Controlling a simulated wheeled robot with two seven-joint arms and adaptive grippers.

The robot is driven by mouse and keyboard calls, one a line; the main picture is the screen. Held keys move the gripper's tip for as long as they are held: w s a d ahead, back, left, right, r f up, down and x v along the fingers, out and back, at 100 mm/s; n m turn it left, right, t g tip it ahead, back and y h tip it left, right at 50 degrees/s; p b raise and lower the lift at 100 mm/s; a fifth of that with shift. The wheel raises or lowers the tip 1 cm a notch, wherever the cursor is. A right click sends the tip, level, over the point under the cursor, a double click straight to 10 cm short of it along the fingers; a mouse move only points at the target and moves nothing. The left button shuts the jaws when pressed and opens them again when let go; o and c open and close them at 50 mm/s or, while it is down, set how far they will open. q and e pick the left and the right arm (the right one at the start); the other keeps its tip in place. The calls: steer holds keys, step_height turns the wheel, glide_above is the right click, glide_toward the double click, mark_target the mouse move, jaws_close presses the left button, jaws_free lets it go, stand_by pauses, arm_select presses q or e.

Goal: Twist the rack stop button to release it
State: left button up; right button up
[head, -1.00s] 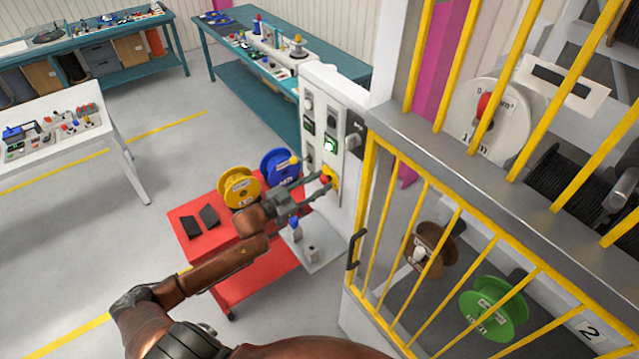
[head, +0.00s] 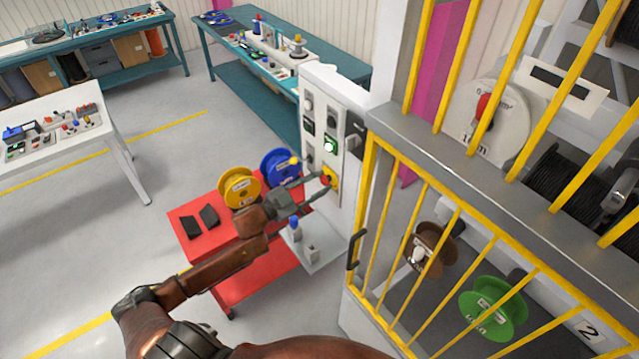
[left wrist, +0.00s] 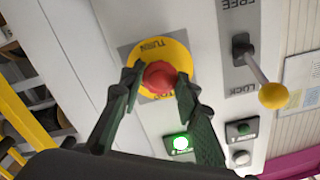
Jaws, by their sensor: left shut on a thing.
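The rack stop button is a red knob on a round yellow plate on the white control panel (head: 345,115). In the left wrist view the red stop button (left wrist: 159,77) sits between my fingertips, with the yellow plate (left wrist: 176,52) behind it marked "TURN". My left gripper (left wrist: 158,88) is shut on the button, one finger on each side. In the head view my left gripper (head: 323,188) reaches the panel from the left, at the button (head: 326,180). My right gripper is not in view.
A yellow-barred cage door (head: 425,200) with reels behind it stands right of the panel. A red cart (head: 240,270) with yellow (head: 240,186) and blue (head: 280,166) reels is left of it. A yellow-knobbed lever (left wrist: 272,94) and lit green button (left wrist: 180,143) are near the stop button.

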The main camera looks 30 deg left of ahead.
arm_select(q)
steer(key=shift+m, duration=2.2)
steer(key=o, duration=1.2)
steer(key=v, duration=1.2)
